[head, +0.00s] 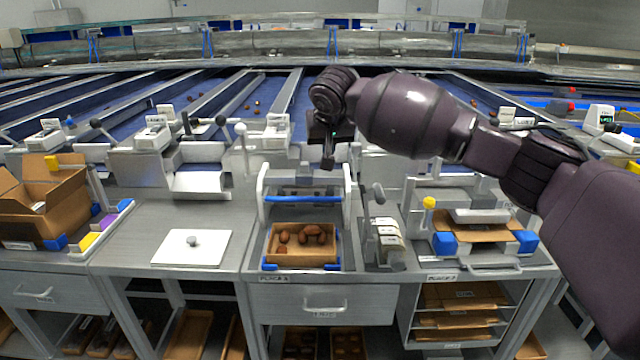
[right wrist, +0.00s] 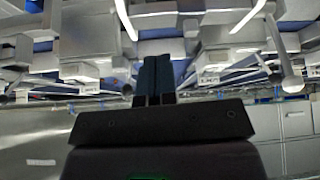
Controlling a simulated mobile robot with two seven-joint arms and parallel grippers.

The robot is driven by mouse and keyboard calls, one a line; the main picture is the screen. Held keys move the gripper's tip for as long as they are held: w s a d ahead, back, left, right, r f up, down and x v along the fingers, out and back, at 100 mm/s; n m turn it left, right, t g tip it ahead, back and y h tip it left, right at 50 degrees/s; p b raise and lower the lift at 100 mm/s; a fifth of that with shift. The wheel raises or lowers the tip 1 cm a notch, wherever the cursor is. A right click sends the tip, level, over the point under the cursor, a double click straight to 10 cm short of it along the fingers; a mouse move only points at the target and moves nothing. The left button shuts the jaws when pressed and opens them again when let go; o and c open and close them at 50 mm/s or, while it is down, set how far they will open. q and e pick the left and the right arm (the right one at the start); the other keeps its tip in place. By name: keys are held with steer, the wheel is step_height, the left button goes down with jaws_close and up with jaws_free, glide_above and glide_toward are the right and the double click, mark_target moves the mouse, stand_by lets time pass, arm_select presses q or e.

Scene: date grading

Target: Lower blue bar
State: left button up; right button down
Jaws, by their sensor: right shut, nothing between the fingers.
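The blue bar (head: 303,199) runs across a white frame (head: 263,188) in the middle of the bench in the head view. It sits behind and above an open cardboard box (head: 327,253) with several brown dates in it. My right gripper (head: 328,165) hangs above and behind the bar, near its right half, apart from it. Its fingers are shut and empty, and they also show dark and together in the right wrist view (right wrist: 155,75). The bar cannot be made out in the right wrist view. My left gripper is not in view.
A white lid with a knob (head: 190,248) lies left of the frame. An open carton (head: 42,205) is at far left, a flat carton (head: 480,232) at right.

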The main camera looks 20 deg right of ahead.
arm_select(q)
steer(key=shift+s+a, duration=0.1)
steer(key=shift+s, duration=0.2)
arm_select(e)
steer(key=shift+s+d+m, duration=0.2)
steer(key=shift+s+m, duration=0.45)
steer(key=shift+m, duration=0.05)
steer(key=b, duration=0.3)
glide_above(330, 198)
steer(key=f, duration=0.8)
steer(key=shift+w+d+f, duration=0.1)
steer(key=shift+w+f, duration=0.25)
steer(key=shift+f, duration=0.05)
step_height(330, 198, down, 3)
steer(key=shift+s+r, duration=0.15)
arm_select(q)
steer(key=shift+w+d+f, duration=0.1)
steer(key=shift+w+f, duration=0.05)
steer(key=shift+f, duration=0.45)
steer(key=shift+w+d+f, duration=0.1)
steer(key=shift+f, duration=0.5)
arm_select(e)
steer(key=shift+s+f, duration=0.2)
steer(key=shift+f, duration=0.35)
